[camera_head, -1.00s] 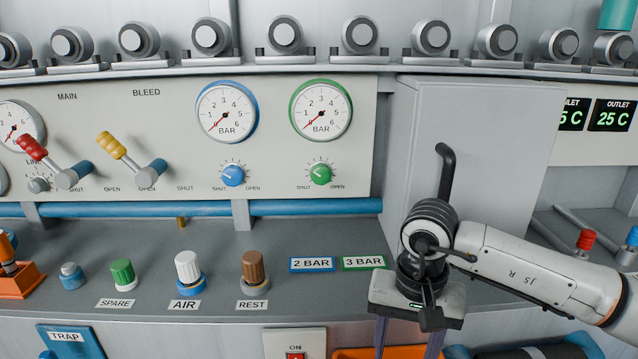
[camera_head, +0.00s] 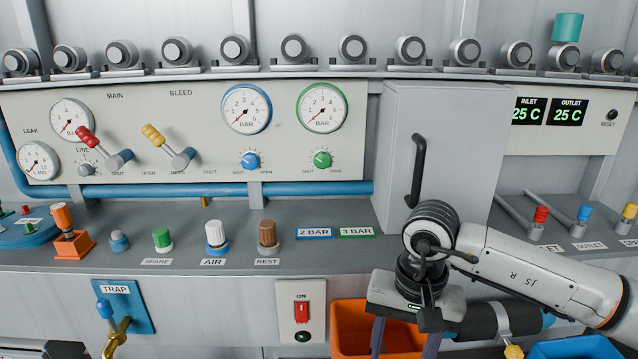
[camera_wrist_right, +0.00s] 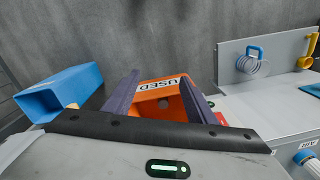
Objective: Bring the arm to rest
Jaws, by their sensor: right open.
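My right arm comes in from the right in the head view, with its elbow bent and the wrist turned down. My right gripper (camera_head: 404,345) points downward in front of the bench edge, its two dark fingers apart and nothing between them. In the right wrist view the gripper (camera_wrist_right: 158,98) also shows its fingers spread, with an orange bin labelled USED (camera_wrist_right: 150,112) beyond and between them. The fingertips run out of the head view at the bottom. My left gripper is not in view.
The orange bin (camera_head: 350,318) sits below the bench, behind the gripper. A grey cabinet (camera_head: 455,140) with a black handle stands behind the arm. A blue bin (camera_head: 575,347) is at lower right. The red switch (camera_head: 302,312) and TRAP valve (camera_head: 122,305) are left.

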